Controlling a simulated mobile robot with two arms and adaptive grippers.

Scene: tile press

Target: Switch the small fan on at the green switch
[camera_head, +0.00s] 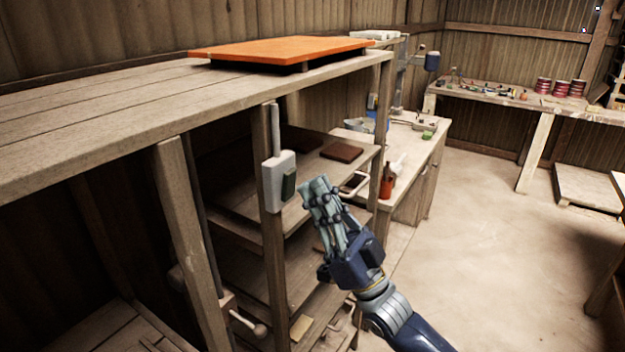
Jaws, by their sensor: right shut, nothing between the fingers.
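The green switch (289,186) sits on a white box (276,184) fixed to a wooden post of the shelf unit, left of the picture's middle. A grey conduit runs up the post from the box. My right gripper (318,186) is shut and empty, with its fingertips just right of the switch. I cannot tell whether they touch it. My left gripper is not in view. I cannot make out the small fan.
An orange board (285,48) lies on the wooden top (95,108). Shelves (240,230) hold dark slabs (342,151). Behind is a bench with a red-brown bottle (387,183). The floor (480,240) to the right is clear.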

